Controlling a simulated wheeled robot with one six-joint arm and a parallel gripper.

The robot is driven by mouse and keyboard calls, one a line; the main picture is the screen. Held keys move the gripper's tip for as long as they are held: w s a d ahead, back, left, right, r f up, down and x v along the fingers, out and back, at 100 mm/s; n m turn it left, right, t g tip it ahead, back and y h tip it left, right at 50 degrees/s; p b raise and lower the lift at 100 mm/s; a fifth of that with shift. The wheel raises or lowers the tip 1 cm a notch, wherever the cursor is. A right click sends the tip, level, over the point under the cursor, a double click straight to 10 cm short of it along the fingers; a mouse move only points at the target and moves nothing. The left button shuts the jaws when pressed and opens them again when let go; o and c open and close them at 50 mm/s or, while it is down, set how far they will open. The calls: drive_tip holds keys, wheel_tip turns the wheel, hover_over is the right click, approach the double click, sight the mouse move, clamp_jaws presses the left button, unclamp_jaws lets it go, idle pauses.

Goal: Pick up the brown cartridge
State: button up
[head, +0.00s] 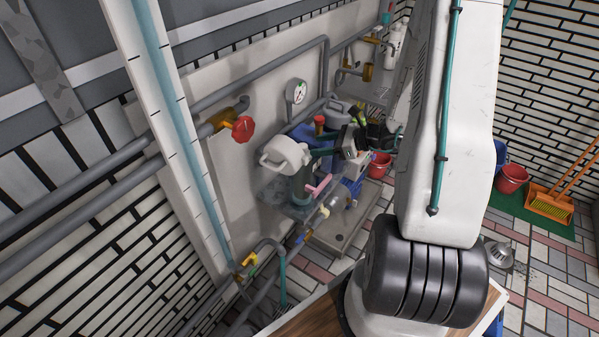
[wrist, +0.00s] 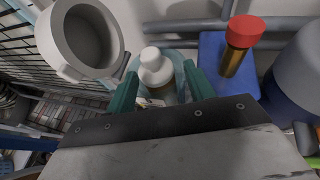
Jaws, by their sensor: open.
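In the wrist view, a white-topped cartridge (wrist: 156,68) with a brownish body sits inside a clear bluish housing (wrist: 184,54). My gripper (wrist: 160,72) is open, its two teal fingers on either side of this cartridge. I cannot tell whether they touch it. Its lower body is hidden by my gripper. In the head view, my gripper (head: 314,153) is above the housing (head: 300,190), at the white cap. A second upright piece with a red top (wrist: 246,30) and an amber-brown body (wrist: 232,62) stands to the right, outside the fingers.
A hollow white cap (wrist: 60,48) is close on the left of the fingers. A blue surface (wrist: 214,48) lies under the red-topped piece. A large grey-and-blue container (wrist: 305,60) is at the right. Pipes run along the wall behind.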

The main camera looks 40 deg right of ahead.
drive_tip(key=x, duration=0.4)
drive_tip(key=a+x, duration=0.1)
drive_tip(key=x, duration=0.1)
drive_tip(key=shift+a, duration=0.2)
drive_tip(key=shift+s, duration=0.1)
clamp_jaws()
